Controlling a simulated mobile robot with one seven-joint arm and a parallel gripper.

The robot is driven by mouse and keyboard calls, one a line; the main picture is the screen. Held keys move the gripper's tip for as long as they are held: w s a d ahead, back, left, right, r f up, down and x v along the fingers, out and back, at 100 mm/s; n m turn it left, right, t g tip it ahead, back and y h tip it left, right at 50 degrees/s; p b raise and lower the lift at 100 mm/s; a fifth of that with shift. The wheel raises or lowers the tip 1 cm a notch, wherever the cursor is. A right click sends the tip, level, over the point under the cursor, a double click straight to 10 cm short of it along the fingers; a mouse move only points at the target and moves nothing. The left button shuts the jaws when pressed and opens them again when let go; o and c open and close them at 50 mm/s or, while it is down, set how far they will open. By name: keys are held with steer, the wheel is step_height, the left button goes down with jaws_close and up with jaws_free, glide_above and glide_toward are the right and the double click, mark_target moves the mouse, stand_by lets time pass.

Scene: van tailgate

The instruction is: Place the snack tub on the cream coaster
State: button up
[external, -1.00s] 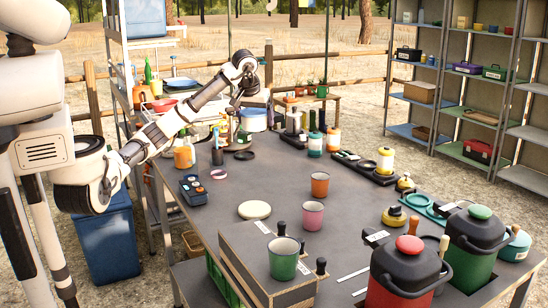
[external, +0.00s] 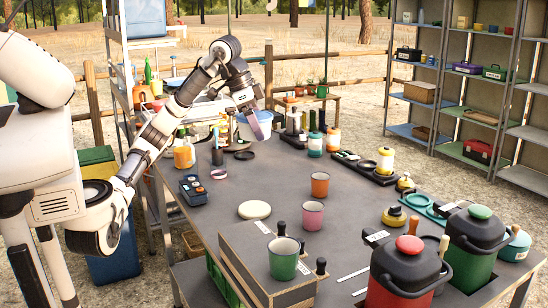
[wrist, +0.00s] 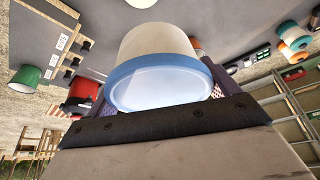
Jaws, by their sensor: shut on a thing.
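The snack tub is a pale, whitish tub (wrist: 158,45) with a blue band around its near end; in the wrist view it fills the middle. My gripper (external: 256,124) is shut on it, with purple fingers at its sides. The cream coaster (external: 254,210) is a round, flat disc lying bare on the table's near left part, well in front of the gripper.
A pink cup (external: 313,216) and an orange cup (external: 320,185) stand right of the coaster. A black control box (external: 193,190) lies to its left. A raised box with a green cup (external: 284,258) is in front. Bottles stand along the back. Table around the coaster is clear.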

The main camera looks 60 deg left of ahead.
steer(key=shift+s+d+f+m, duration=0.5)
steer(key=shift+s+d+f, duration=0.05)
steer(key=shift+s+d, duration=0.15)
steer(key=b, duration=0.3)
glide_above(263, 208)
steer(key=s, duration=0.1)
steer(key=f, duration=1.3)
steer(key=shift+s+a+f, duration=0.2)
steer(key=shift+a+f, duration=0.2)
steer(key=shift+f, duration=2.6)
steer(key=shift+f, duration=0.1)
steer(key=o, duration=0.8)
steer(key=shift+c, duration=0.2)
steer(key=p+v, duration=0.1)
steer(key=v, duration=1.1)
steer(key=shift+w+a, duration=0.1)
